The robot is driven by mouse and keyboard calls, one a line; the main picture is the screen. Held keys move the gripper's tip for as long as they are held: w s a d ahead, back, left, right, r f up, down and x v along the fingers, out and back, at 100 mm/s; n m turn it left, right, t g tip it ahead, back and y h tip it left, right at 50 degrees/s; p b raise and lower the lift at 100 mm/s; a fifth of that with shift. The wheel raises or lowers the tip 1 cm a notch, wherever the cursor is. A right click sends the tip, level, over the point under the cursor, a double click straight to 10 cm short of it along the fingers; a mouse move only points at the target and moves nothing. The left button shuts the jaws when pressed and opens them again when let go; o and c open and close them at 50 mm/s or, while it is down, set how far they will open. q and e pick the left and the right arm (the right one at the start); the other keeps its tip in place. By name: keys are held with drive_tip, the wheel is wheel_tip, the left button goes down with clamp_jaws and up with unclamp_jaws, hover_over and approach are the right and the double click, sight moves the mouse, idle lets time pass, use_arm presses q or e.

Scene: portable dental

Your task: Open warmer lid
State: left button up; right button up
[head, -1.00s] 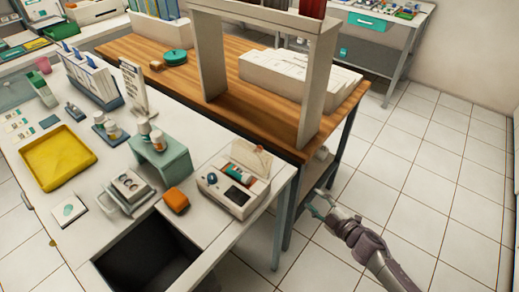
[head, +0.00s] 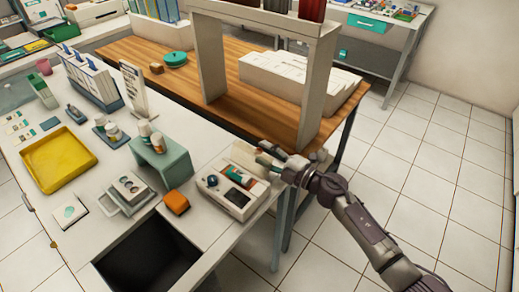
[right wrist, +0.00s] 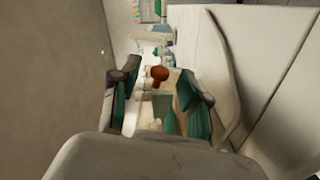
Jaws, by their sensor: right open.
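The warmer (head: 222,207) is a small white box at the right front corner of the white table, with a dark window and coloured items in its top. Its pale lid (head: 243,153) stands raised at the back, partly hidden by my right gripper (head: 272,162). The right gripper is at the lid's right side, above the table edge; I cannot tell whether it touches the lid. In the right wrist view the green-padded fingers (right wrist: 156,105) are apart, with a reddish-brown knob-like thing (right wrist: 160,73) showing between them. My left gripper is not in view.
A green stand (head: 163,160) with bottles and an orange block (head: 176,202) are left of the warmer. A yellow tray (head: 58,158) lies farther left. A wooden bench (head: 225,95) with a white upright frame (head: 313,95) stands close behind. The floor at right is clear.

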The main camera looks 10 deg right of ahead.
drive_tip(key=shift+x, duration=1.2)
clamp_jaws()
